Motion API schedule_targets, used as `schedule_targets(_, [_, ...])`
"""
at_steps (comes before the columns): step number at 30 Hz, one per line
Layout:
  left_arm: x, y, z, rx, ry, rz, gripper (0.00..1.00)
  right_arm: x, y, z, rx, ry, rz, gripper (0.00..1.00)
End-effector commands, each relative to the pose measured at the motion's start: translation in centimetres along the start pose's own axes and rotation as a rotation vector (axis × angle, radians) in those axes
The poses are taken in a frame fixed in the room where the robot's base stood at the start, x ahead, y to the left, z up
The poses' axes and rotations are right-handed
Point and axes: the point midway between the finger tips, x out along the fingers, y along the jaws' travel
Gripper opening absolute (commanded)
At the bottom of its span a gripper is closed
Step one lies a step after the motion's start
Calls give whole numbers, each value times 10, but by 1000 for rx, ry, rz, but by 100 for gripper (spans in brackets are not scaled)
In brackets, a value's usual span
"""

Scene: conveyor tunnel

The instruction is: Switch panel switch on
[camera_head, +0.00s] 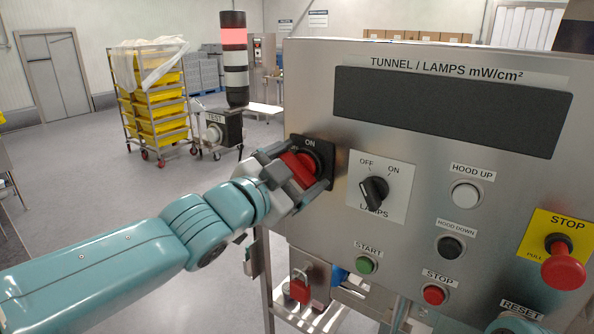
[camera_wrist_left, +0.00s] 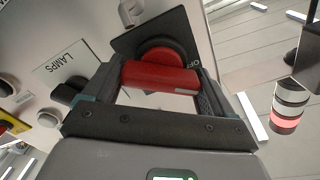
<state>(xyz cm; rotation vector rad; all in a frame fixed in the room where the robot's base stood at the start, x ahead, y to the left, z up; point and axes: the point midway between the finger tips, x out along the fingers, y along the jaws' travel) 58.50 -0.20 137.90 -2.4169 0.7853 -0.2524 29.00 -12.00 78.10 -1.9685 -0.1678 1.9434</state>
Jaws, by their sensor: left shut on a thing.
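The panel switch is a red rotary handle (camera_head: 300,168) on a black plate marked ON at its top, at the left edge of the steel control panel (camera_head: 330,120). My left gripper (camera_head: 309,177) is at this switch, its jaws shut on the red handle. In the left wrist view the red handle (camera_wrist_left: 160,77) lies crosswise between the two fingers, in front of its round red base. An OFF mark shows on the black plate (camera_wrist_left: 192,48) there. The gripper partly covers the handle in the head view, so its exact angle is hard to tell. My right gripper is not in view.
Just right of the switch is the black LAMPS selector (camera_head: 374,192). Several push buttons and a red STOP mushroom button (camera_head: 563,270) sit further right. A red padlock (camera_head: 300,288) hangs below. A rack of yellow trays (camera_head: 160,105) stands behind on open floor.

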Motion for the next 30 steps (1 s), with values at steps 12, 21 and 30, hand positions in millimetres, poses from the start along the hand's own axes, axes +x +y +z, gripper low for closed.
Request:
schedule_targets(12, [0,0,0,2,0,-1,100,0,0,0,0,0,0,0])
schedule_targets(21, [-4,0,0,1,0,-1,100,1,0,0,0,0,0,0])
schedule_targets(30, [-69,-2,-1,2,0,-5,100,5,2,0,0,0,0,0])
